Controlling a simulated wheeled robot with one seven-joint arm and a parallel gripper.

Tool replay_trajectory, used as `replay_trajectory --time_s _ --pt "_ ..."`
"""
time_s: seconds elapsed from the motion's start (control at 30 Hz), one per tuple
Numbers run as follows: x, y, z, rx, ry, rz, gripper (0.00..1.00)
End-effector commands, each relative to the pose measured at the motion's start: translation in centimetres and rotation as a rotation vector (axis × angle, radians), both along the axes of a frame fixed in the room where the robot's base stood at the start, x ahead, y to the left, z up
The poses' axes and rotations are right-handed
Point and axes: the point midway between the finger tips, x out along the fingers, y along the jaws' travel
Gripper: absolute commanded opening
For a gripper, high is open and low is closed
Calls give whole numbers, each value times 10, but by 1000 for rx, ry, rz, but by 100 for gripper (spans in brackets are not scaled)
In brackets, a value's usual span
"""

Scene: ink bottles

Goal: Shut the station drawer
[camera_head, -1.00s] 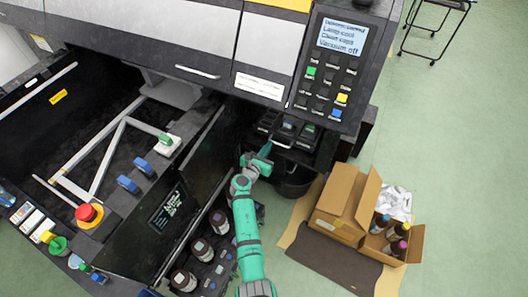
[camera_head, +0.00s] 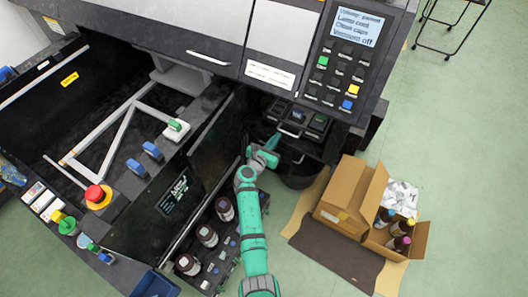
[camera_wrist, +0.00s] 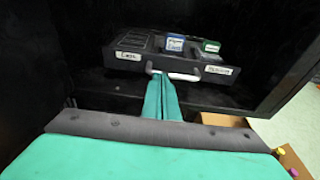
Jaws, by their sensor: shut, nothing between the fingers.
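The station drawer (camera_wrist: 190,62) is a dark tray in a black bay, with a pale handle (camera_wrist: 175,74) and two white labels on its front. It stands partly out, so a blue and a green item inside show from above. In the head view the drawer's handle (camera_head: 290,132) is under the control panel. My gripper (camera_wrist: 162,78) is shut and empty, its green fingertips at the handle's left part. I cannot tell whether they touch it. In the head view my gripper (camera_head: 274,142) is just left of and below the handle.
A rack of dark bottles (camera_head: 207,236) stands left of my arm. A dark bin (camera_head: 300,175) is below the drawer. An open cardboard box (camera_head: 345,195) with several bottles stands on the floor at right. The control panel (camera_head: 345,60) overhangs the bay. Green floor is free at far right.

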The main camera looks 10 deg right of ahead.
Motion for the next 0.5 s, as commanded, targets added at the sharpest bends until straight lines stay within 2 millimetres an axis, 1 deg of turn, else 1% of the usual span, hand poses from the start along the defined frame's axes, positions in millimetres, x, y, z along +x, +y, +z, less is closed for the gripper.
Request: replay_trajectory --time_s 0.03,0.1,0.3,0.5 --pt "-7 10 1 0 0 6 0" --pt "-19 23 4 1 1 10 0" --pt "-50 56 11 0 3 22 0" --pt "-71 70 18 0 1 20 0"
